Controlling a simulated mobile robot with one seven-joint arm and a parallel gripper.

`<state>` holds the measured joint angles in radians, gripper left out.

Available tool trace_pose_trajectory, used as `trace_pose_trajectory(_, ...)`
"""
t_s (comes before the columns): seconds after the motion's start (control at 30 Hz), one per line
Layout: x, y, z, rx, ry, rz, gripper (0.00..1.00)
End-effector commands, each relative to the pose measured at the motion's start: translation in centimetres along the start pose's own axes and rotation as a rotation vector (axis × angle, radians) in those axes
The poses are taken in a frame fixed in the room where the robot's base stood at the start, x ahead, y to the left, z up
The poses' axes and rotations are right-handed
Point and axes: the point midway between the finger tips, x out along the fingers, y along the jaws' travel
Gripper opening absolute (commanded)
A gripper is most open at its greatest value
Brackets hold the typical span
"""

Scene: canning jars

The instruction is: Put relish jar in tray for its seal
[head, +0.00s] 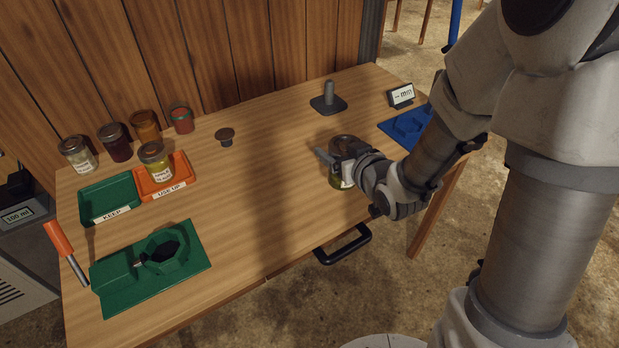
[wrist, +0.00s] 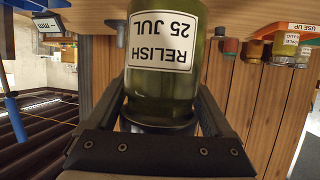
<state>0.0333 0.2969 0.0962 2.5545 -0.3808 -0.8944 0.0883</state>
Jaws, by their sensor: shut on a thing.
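The relish jar (wrist: 165,65), green with a white label reading RELISH 25 JUL, is held in my gripper (wrist: 160,118). In the head view the jar (head: 336,182) is at the right part of the table, partly hidden by my gripper (head: 338,158), which is shut on it near its top. I cannot tell whether its base touches the table. A green tray (head: 111,188) marked KEEP is empty. An orange tray (head: 184,166) marked USE UP holds a yellow jar (head: 155,162). The relish jar's seal cannot be made out.
Several jars (head: 115,143) line the back left. A green fixture (head: 185,277) with a hollow lies front left, beside an orange-handled tool (head: 62,241). The table's middle is clear.

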Motion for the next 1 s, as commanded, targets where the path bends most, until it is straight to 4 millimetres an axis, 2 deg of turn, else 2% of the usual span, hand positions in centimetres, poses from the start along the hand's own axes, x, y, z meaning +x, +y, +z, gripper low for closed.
trace_pose_trajectory(0.17,0.3,-0.4,0.0,-0.005,0.002,-0.008,0.0)
trace_pose_trajectory(0.27,1.6,-1.1,0.5,-0.005,-0.001,-0.012,0.0)
trace_pose_trajectory(0.6,9.1,-4.7,2.0,-0.005,0.0,-0.011,0.0)
trace_pose_trajectory(0.7,10.7,-5.5,2.3,-0.005,0.001,-0.009,0.0)
trace_pose_trajectory(0.87,11.9,-6.0,2.5,-0.004,0.001,-0.007,0.0)
trace_pose_trajectory(1.0,12.6,-6.0,3.9,-0.003,-0.001,-0.006,0.0)
